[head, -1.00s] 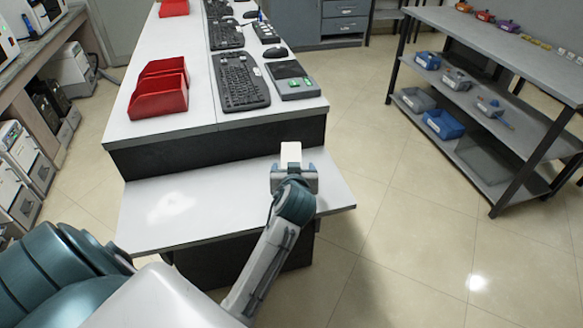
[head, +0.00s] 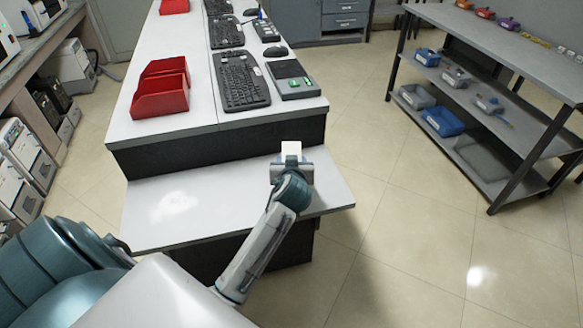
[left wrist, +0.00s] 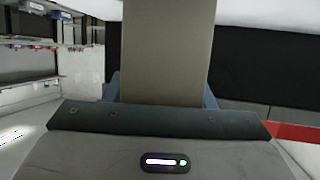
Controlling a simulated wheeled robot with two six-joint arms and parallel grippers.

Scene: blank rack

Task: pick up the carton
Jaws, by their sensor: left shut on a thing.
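The carton (head: 291,148) is a small pale box at the right part of the low white shelf on the near end of the workbench. My left gripper (head: 291,163) is shut on it, with the carton's top standing out beyond the fingers. In the left wrist view the carton (left wrist: 168,50) is a plain beige-grey block rising from between the fingers of my left gripper (left wrist: 165,92). Its lower part is hidden by the gripper, so I cannot tell whether it touches the shelf. My right gripper is not in view.
The low shelf (head: 180,205) is otherwise bare. Behind it the higher bench top (head: 185,128) holds red bins (head: 160,92), keyboards (head: 240,80) and a mouse (head: 276,52). A rack (head: 500,150) with small bins stands at the right, with open floor between.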

